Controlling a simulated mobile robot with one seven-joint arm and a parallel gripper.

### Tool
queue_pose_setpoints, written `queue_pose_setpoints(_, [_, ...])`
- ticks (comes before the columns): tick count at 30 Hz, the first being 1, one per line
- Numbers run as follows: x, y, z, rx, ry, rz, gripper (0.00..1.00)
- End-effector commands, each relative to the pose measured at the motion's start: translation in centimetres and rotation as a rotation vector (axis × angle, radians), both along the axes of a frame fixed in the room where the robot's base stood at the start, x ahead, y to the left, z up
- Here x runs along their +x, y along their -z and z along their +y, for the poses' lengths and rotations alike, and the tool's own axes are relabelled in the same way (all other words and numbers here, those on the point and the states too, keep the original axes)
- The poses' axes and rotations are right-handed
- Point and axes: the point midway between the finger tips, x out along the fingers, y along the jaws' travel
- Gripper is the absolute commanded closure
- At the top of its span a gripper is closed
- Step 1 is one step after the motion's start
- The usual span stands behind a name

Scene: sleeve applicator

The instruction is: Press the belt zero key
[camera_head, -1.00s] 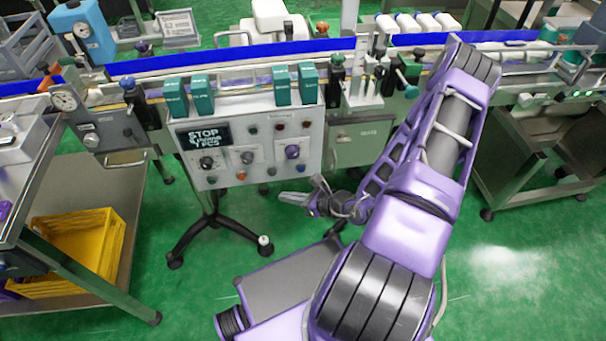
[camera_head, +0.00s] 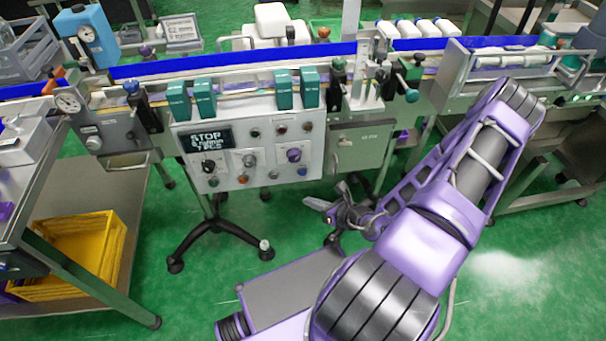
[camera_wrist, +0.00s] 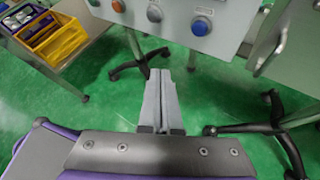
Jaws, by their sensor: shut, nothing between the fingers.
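The grey control panel (camera_head: 228,167) stands on a black-footed stand in front of the conveyor. Key labels are too small to read, so I cannot tell which is the belt zero key. The wrist view shows the panel's lower edge with the orange-red (camera_wrist: 118,5), grey (camera_wrist: 154,13) and blue (camera_wrist: 201,26) buttons. My gripper (camera_head: 308,203) is shut and empty, below the panel's lower right, apart from it; its fingers (camera_wrist: 160,75) touch each other.
A grey cabinet (camera_head: 358,148) stands right of the panel. Green blocks (camera_head: 282,88) top the panel, with the blue-edged conveyor (camera_head: 235,62) behind. A yellow crate (camera_head: 75,250) sits on the left cart. The panel stand's legs (camera_head: 215,232) spread over the green floor.

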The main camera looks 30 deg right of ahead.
Motion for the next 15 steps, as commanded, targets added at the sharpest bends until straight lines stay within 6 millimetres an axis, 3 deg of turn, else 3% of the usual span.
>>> queue_pose_setpoints(9, [4.5, 0.1, -1.3, -0.002, -0.001, -0.003, 1.0])
queue_pose_setpoints(15, [6.3, 0.0, -1.8, -0.002, -0.001, -0.001, 1.0])
